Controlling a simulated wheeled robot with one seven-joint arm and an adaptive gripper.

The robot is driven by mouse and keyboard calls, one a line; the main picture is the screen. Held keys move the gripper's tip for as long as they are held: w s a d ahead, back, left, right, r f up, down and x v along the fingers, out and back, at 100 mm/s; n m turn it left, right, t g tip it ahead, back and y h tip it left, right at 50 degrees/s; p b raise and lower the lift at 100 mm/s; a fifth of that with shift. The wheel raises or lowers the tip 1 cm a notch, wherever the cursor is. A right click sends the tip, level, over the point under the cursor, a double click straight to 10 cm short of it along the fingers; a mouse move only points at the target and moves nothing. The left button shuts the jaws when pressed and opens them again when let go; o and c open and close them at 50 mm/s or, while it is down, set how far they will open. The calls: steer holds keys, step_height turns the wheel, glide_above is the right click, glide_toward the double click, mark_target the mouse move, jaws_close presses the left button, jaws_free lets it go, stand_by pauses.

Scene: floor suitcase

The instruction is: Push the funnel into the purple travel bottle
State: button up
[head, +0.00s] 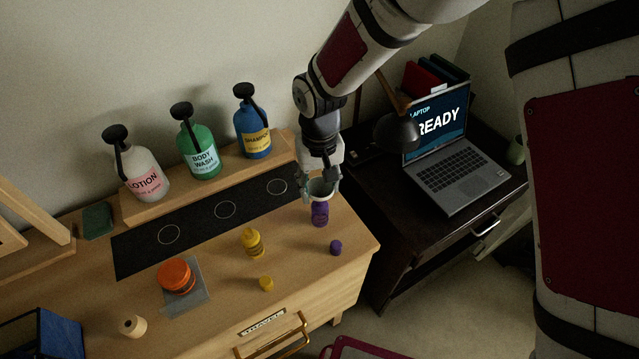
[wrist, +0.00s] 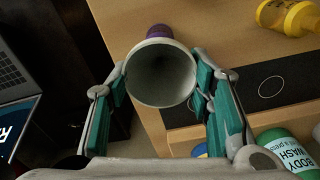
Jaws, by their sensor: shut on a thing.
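My gripper (head: 321,186) is shut on the funnel (head: 321,189), a pale grey cone. In the wrist view the funnel (wrist: 160,76) shows its wide round mouth between the teal finger pads of my gripper (wrist: 161,82). The purple travel bottle (head: 320,214) stands upright on the dresser top, directly below the funnel in the head view. The bottle also shows just beyond the funnel's rim in the wrist view (wrist: 159,31). The funnel's spout is hidden, so I cannot tell whether it is inside the bottle's neck.
A purple cap (head: 336,247) lies near the bottle. A yellow bottle (head: 252,242), yellow cap (head: 266,284) and orange jar (head: 176,277) stand to the left. Lotion (head: 146,172), body wash (head: 199,149) and shampoo (head: 253,127) pumps stand on a shelf behind. A laptop (head: 455,165) is on the dark table.

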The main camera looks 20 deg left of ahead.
steer(key=o, duration=0.8)
steer(key=shift+r, duration=0.1)
